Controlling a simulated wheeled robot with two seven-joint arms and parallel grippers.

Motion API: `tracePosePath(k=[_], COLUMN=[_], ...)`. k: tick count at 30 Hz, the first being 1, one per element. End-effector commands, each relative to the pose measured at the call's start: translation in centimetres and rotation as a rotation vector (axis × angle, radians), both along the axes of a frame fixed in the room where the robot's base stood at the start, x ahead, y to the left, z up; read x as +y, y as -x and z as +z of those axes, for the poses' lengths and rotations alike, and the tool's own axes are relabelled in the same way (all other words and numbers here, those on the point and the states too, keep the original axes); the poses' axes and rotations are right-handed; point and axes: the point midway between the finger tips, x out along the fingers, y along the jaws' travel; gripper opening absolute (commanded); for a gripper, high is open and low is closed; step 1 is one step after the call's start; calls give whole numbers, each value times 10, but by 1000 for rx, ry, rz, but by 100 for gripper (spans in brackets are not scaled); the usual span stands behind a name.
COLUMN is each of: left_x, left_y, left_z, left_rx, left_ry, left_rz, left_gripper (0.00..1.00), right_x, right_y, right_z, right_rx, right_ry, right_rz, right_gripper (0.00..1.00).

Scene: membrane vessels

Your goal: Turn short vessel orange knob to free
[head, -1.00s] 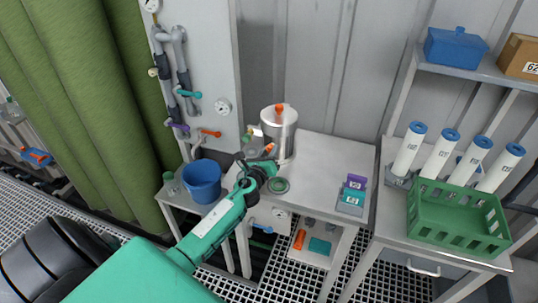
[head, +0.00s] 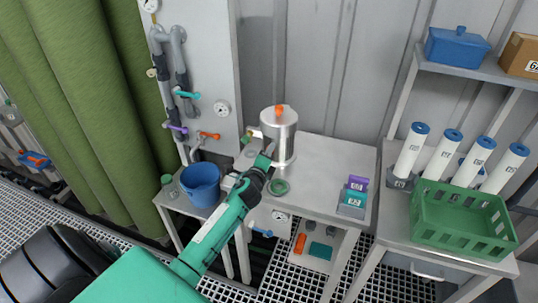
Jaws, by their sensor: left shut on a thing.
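The short vessel (head: 284,142) is a shiny metal cylinder standing upright on the white table. An orange handle (head: 279,110) sits on top of its lid. My left gripper (head: 267,156) is at the lower left side of the vessel, shut on the vessel's lower orange knob. That knob is hidden behind the fingers, so its angle cannot be told. A small green knob (head: 246,139) shows just left of the vessel. My right gripper is not in view.
A green ring (head: 278,187) lies in front of the vessel. A blue bucket (head: 200,184) stands on a lower stand at left. Purple and teal boxes (head: 353,196) are at the table's right. The table between is clear.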

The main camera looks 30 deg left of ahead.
Motion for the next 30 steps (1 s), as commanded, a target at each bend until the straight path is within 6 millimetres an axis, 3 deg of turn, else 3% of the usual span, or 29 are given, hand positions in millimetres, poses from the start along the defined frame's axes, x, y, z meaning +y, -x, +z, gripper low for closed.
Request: tracePosePath(k=[9, 24, 25, 28, 30], left_x=[0, 0, 0, 0, 0], left_y=[0, 0, 0, 0, 0], left_z=[-1, -1, -1, -1, -1], left_rx=[-23, -26, -26, -27, -27], left_ry=[104, 122, 122, 121, 121], left_rz=[1, 1, 1, 1, 1], left_gripper=[4, 4, 29, 48, 49], right_x=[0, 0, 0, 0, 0], right_y=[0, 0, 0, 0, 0], right_z=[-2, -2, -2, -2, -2], right_rx=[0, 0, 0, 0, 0], right_ry=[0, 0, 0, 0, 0], right_rz=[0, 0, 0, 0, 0], right_gripper=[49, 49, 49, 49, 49])
